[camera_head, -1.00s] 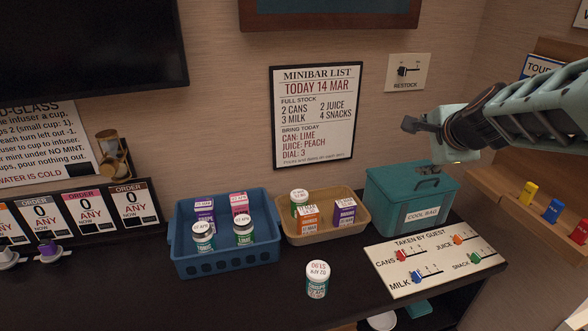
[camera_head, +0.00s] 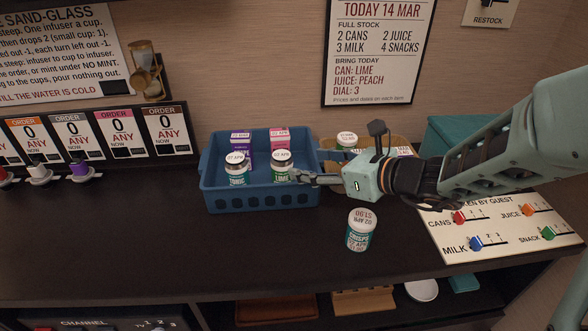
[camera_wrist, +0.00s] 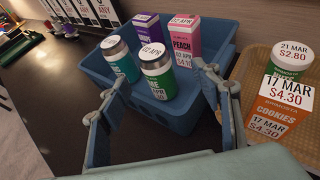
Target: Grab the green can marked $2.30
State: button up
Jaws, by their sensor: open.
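A green can labelled LIME (camera_head: 282,168) stands upright in the right part of the blue crate (camera_head: 262,199). A teal-green can (camera_head: 236,170) stands to its left. My gripper (camera_head: 300,178) is open and reaches over the crate's right side close to the LIME can. In the wrist view the LIME can (camera_wrist: 158,78) appears between the spread fingers (camera_wrist: 163,80), not visibly gripped. The teal-green can (camera_wrist: 119,61) is just left. Both crate lids face a date, 02 APR on the LIME can. I cannot read $2.30 on any can.
Purple and pink cartons (camera_wrist: 186,42) stand behind the cans.

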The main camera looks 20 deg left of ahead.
aim_at(289, 163)
jog(key=x, duration=0.4)
jog(key=shift+a+f+b, duration=0.1)
jog(key=shift+a+b, duration=0.15)
jog(key=shift+b, duration=0.15)
jog(key=x, duration=0.1)
jog(key=b+x, duration=0.1)
jog(key=x, duration=0.3)
jog(key=shift+s+a+f, duration=0.15)
jog(key=shift+s+f, duration=0.05)
jog(key=shift+s, duration=0.1)
jog(key=shift+r, duration=0.1)
jog(key=c, duration=1.4)
jog(key=shift+c, duration=0.2)
